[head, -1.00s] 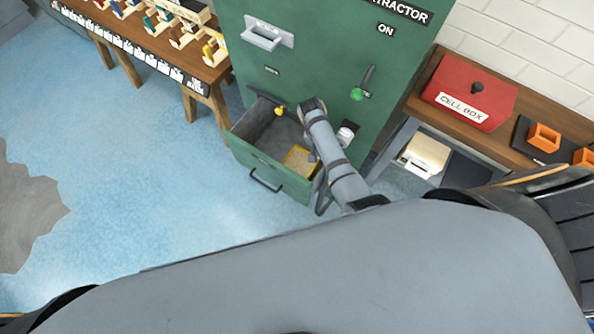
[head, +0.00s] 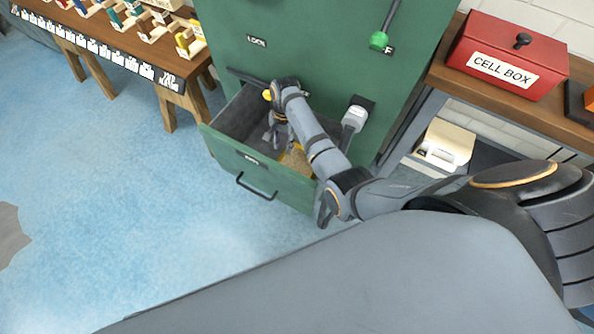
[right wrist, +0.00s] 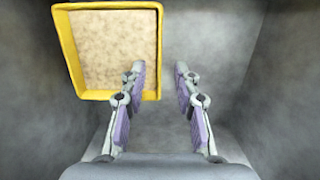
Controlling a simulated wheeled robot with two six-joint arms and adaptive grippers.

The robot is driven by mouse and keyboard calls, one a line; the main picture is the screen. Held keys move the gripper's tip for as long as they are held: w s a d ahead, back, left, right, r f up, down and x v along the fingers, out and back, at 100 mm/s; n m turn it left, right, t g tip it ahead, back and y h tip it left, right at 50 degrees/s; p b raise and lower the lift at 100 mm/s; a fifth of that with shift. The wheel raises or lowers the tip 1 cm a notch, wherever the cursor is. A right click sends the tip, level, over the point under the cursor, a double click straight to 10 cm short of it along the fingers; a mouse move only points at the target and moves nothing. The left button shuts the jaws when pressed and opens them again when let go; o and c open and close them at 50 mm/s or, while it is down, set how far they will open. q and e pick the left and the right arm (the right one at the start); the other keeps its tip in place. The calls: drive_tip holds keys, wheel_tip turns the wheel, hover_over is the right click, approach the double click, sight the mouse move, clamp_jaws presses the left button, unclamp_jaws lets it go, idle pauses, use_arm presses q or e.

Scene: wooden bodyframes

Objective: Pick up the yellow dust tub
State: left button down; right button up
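The yellow dust tub (head: 296,160) sits inside the open green drawer (head: 255,174). It is partly hidden behind my right arm in the head view. In the right wrist view the tub (right wrist: 154,97) shows its yellow rim and a fill of pale tan dust. My right gripper (head: 277,131) reaches down into the drawer. In the right wrist view the right gripper (right wrist: 160,72) is open and empty. Its left finger overlaps the tub's right wall in the picture, and its right finger is off to the right of the tub. I cannot tell whether it touches the tub. My left gripper is out of view.
The drawer's grey walls surround the right gripper closely. The green cabinet (head: 300,50) stands behind, with a green-knobbed lever (head: 379,40). A red cell box (head: 507,58) is on the bench at right. A wooden table (head: 150,72) stands at left.

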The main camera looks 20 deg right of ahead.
sight(282, 156)
drive_tip(key=f, duration=0.2)
drive_tip(key=f+b, duration=0.1)
drive_tip(key=f, duration=0.3)
drive_tip(key=shift+s+a+f+b, duration=0.15)
drive_tip(key=shift+s+a+b, duration=0.15)
drive_tip(key=shift+a, duration=0.1)
clamp_jaws()
